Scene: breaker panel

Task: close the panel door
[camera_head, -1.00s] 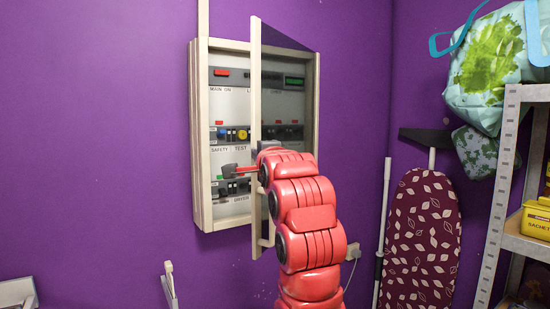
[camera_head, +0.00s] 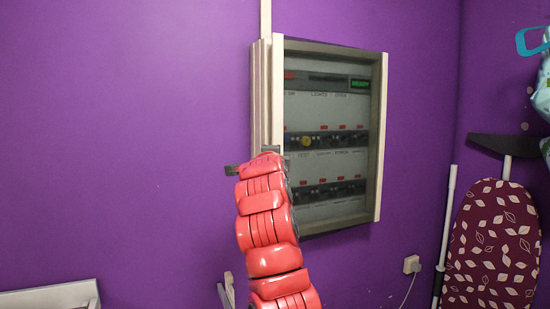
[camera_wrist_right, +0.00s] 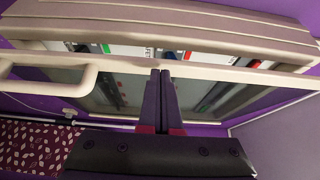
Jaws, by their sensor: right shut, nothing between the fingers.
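The panel door (camera_head: 278,95) is a pale frame with dark tinted glass, hinged on the right side of the breaker panel (camera_head: 259,90). It stands ajar, nearly flat over the panel, and the breakers show dimly through its glass. In the right wrist view the door frame (camera_wrist_right: 215,74) crosses the picture, with a gap to the panel box (camera_wrist_right: 180,28) behind it. Its handle (camera_wrist_right: 88,80) is at the left there. My right gripper (camera_wrist_right: 164,74) is shut and empty, its fingertips at the door frame, seemingly touching it. In the head view my red right arm mostly hides this gripper. My left gripper is out of view.
An ironing board (camera_head: 495,245) leans at the right, beside a white pole (camera_head: 445,230). A socket with a cable (camera_head: 411,264) is on the wall below the panel. The purple wall left of the panel is bare.

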